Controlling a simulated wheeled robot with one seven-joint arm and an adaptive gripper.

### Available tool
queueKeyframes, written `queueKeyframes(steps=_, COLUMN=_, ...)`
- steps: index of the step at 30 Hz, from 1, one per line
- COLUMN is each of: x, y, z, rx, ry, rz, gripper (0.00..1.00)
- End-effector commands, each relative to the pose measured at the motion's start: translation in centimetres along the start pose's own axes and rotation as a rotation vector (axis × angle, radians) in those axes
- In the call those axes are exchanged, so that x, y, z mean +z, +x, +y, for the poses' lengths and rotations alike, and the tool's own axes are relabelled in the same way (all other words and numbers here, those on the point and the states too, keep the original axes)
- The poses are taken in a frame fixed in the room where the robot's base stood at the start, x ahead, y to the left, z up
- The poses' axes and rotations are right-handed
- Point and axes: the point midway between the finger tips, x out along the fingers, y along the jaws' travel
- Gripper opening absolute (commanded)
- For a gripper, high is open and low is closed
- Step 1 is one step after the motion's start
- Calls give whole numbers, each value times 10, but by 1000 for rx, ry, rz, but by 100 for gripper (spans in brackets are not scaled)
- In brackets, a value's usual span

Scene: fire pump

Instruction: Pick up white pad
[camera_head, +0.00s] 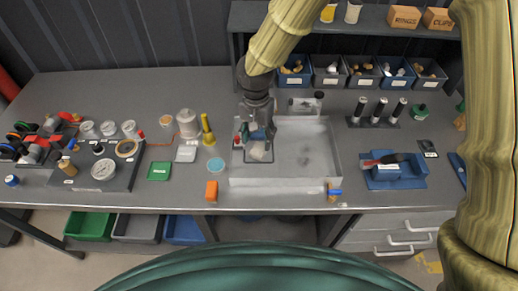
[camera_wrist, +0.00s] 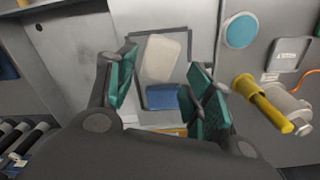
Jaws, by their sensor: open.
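A white pad (camera_wrist: 162,58) lies inside a dark square outline at the left end of the grey metal tray, beside a blue block (camera_wrist: 161,97). In the head view the white pad (camera_head: 258,152) shows just below my gripper. My gripper (camera_wrist: 166,82) is open and empty, with its teal fingers on either side of the pad and block in the wrist view. In the head view my gripper (camera_head: 257,133) points down over the tray's left end and hides part of the outlined area. The exact height of the fingertips above the pad cannot be told.
The tray (camera_head: 285,183) has raised walls; its right part is clear. To its left are a teal disc (camera_head: 216,166), a yellow-handled tool (camera_head: 208,130) and a pale labelled plate (camera_head: 186,154). A blue fixture (camera_head: 394,172) is at right.

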Motion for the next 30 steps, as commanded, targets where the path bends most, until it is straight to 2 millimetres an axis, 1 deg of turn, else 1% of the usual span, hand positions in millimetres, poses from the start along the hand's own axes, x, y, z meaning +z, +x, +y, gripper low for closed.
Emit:
queueKeyframes(steps=5, x=0, y=9, z=1, rx=1, ry=1, rz=-2, gripper=52)
queueKeyframes(steps=15, x=0, y=41, z=1, rx=1, ry=2, rz=-1, gripper=52)
queueKeyframes(steps=18, x=-1, y=47, z=1, rx=0, ry=1, rz=0, gripper=52)
queueKeyframes(steps=22, x=-1, y=51, z=1, rx=0, ry=2, rz=1, gripper=52)
queueKeyframes(steps=28, x=-1, y=51, z=1, rx=0, ry=2, rz=1, gripper=52)
queueKeyframes(steps=29, x=-1, y=51, z=1, rx=0, ry=2, rz=1, gripper=48)
queueKeyframes(steps=30, x=-1, y=51, z=1, rx=0, ry=2, rz=1, gripper=41)
